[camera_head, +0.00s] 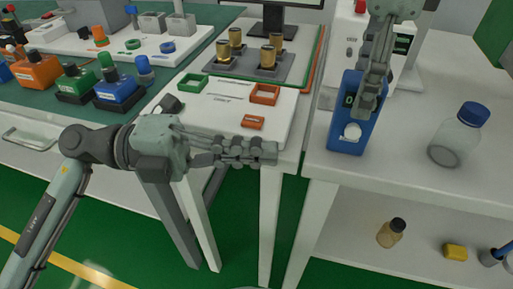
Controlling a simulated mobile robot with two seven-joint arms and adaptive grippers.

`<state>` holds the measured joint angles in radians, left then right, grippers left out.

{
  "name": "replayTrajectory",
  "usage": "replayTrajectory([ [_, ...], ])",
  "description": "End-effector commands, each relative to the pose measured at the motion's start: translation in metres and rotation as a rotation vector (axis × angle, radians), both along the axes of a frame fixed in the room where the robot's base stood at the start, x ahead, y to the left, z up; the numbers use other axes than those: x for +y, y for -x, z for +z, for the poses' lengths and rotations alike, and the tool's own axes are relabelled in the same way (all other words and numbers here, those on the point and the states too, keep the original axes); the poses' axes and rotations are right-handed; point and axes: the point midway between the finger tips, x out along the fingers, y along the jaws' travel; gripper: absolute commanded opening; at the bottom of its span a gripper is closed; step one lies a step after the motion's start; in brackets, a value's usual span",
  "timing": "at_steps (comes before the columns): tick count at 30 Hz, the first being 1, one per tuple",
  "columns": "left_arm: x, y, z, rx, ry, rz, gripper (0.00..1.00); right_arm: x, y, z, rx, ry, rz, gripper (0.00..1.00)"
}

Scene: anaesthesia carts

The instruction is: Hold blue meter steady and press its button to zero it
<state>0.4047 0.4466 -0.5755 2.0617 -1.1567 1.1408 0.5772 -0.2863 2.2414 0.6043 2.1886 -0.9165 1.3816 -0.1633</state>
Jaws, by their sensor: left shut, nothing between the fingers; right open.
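The blue meter (341,141) stands near the front edge of the right-hand white table. It has a round white button (352,131) low on its near face and a small dark display with green higher up, partly hidden. My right gripper (366,106) reaches down from above, in front of the meter's upper part, and is open. I cannot tell whether its fingers touch the meter. My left gripper (270,152) is shut and empty, to the left of the meter and apart from it, by the front edge of the middle table.
A clear bottle with a blue cap (458,132) stands right of the meter. A white device (408,65) is behind it. A white board (210,115) with green and orange frames lies left. Several coloured vaporizer-like units (116,90) stand further left. A lower shelf holds a small bottle (391,232).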

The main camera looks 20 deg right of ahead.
Motion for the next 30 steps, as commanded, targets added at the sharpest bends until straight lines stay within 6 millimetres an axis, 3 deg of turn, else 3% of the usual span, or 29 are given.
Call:
replayTrajectory([
  [15,0.000,0.000,0.000,0.000,0.000,0.000,0.00,0.000,-0.001,0.097,-0.004,0.000,-0.001,0.58],
  [21,0.000,0.000,0.000,0.000,0.000,0.000,0.00,0.000,0.000,0.114,-0.001,0.000,-0.001,0.58],
  [30,0.000,0.000,0.000,0.000,0.000,0.000,0.00,0.000,0.001,0.116,0.000,0.000,0.000,0.58],
])
